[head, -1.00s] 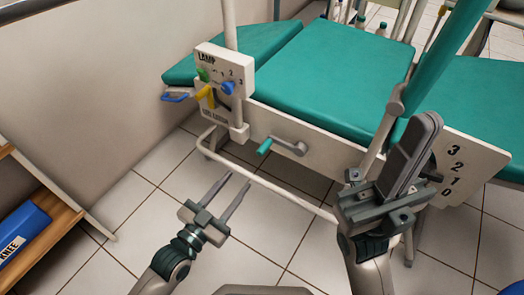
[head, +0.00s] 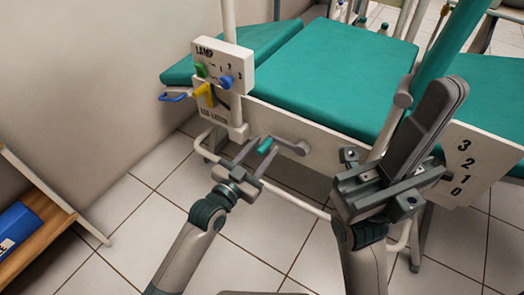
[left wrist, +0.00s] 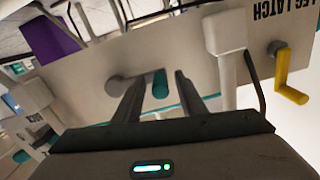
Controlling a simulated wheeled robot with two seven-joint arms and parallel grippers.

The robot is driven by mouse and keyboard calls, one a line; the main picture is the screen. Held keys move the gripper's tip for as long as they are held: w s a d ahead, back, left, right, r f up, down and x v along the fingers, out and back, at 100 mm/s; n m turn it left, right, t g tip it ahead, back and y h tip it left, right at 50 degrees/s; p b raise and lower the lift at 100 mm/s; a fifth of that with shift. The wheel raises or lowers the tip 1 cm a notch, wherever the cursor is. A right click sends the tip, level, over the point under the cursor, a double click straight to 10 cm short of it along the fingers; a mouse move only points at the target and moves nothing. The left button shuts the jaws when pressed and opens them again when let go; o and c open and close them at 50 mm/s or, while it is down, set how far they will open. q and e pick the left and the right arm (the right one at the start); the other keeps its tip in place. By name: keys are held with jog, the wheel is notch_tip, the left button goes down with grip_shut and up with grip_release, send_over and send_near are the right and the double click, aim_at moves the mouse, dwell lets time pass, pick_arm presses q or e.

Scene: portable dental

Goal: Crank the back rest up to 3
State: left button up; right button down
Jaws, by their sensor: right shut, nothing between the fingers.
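The crank (head: 290,147) sits on the pale side rail of the teal chair, its teal handle (head: 265,146) pointing left. My left gripper (head: 255,150) is open at the handle. In the left wrist view the teal handle (left wrist: 160,84) shows between its two fingers, with gaps on both sides. The number plate (head: 482,165) reads 3, 2, 1, 0 from top to bottom. My right gripper (head: 440,100) is shut and empty, in front of the chair and left of the plate; any pointer there is hidden. The teal back rest (head: 455,50) is tilted up.
A lamp and leg latch panel (head: 222,68) with green, blue and yellow knobs stands left of the crank. A pale tube frame (head: 290,195) runs below the rail. A wooden shelf (head: 45,232) with a blue box (head: 18,228) is at left. Tiled floor is clear between.

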pick_arm(q)
grip_shut()
jog(key=shift+f, duration=0.1)
dwell(0.3)
